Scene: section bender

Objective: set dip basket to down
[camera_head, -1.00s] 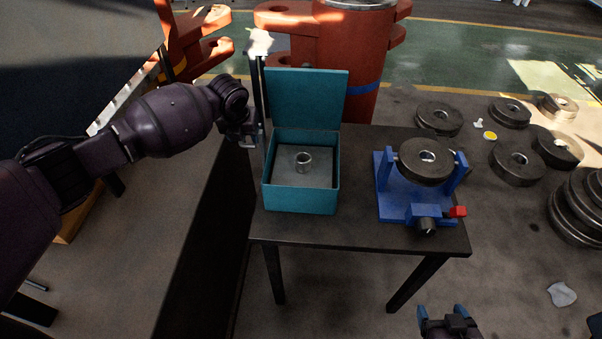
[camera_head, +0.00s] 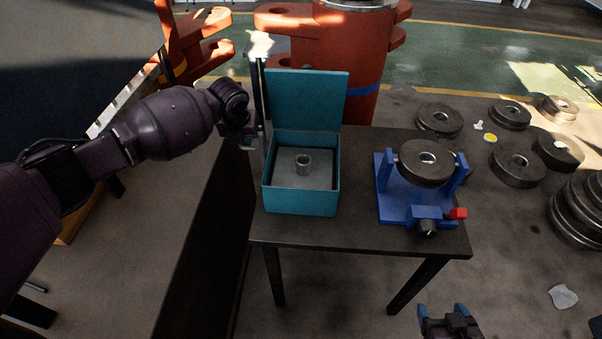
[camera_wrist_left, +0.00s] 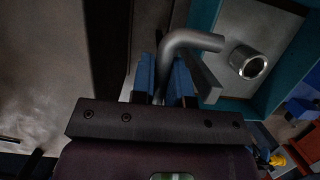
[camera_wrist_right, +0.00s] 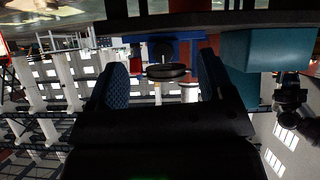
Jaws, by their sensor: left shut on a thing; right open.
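The dip basket station is a teal box (camera_head: 302,203) with its lid (camera_head: 307,100) standing open at the back. A grey tray inside carries a small metal ring (camera_head: 303,164), which also shows in the left wrist view (camera_wrist_left: 249,64). My left gripper (camera_head: 248,143) is at the box's left side, beside a thin upright post (camera_head: 260,100). My right gripper (camera_head: 442,313) is open and empty, in front of the table.
The box stands on a dark table (camera_head: 345,226). A blue fixture (camera_head: 398,208) with a dark roller, a black knob and a red handle stands at the table's right. Several dark discs (camera_head: 517,166) lie on the floor to the right. A large orange machine (camera_head: 345,50) stands behind.

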